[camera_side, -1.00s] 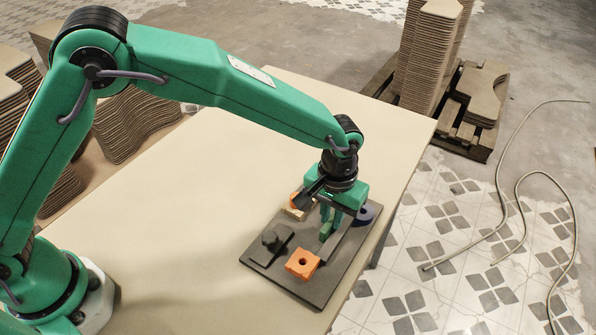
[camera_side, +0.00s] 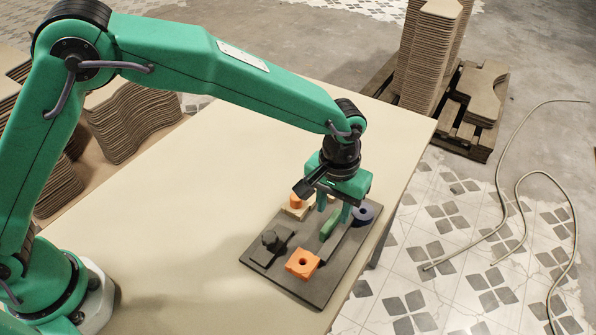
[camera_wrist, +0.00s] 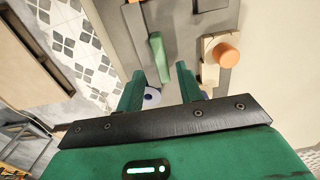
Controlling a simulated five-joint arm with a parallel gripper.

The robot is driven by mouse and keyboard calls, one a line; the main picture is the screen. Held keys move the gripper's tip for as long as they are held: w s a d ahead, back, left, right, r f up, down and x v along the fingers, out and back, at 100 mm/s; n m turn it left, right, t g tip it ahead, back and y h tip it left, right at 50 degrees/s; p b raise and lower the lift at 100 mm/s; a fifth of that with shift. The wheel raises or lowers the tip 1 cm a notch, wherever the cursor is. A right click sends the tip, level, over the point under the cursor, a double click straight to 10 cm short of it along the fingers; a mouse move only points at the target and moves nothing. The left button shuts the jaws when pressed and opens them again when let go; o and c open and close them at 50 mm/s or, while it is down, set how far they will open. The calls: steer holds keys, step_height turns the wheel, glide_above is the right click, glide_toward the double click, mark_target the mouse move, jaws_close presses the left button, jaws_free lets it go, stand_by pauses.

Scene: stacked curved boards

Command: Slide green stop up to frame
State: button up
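The green stop (camera_side: 331,226) is a small elongated block on the dark base plate (camera_side: 315,290). It also shows in the wrist view (camera_wrist: 157,52), lying alongside a raised dark bar (camera_wrist: 136,34). My gripper (camera_side: 334,207) is above the plate at the stop's far end. In the wrist view my gripper (camera_wrist: 160,72) is open, its two green fingers apart, with the stop's near end appearing between the tips. I see no finger closed on the stop. Which part is the frame, I cannot tell.
An orange block with a hole (camera_side: 303,264) and a dark knob (camera_side: 270,239) sit on the plate's near side. The table left of the plate is clear.

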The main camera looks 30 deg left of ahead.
mark_target(331, 220)
step_height(331, 220, up, 5)
steer(key=shift+f, duration=0.1)
stand_by(0.5)
steer(key=shift+a+r, duration=0.1)
steer(key=shift+r, duration=0.1)
steer(key=s+a+r+t+h, duration=0.1)
steer(key=s+a+r, duration=0.2)
steer(key=a+r, duration=0.55)
steer(key=s+a+r+t, duration=0.2)
steer(key=a+r, duration=0.3)
steer(key=a, duration=0.6)
steer(key=s+a+t+y, duration=0.1)
steer(key=s+a+t, duration=0.1)
steer(key=s+a, duration=1.1)
steer(key=shift+s+f+t, duration=0.15)
steer(key=shift+s+t, duration=0.15)
steer(key=shift+s, duration=0.3)
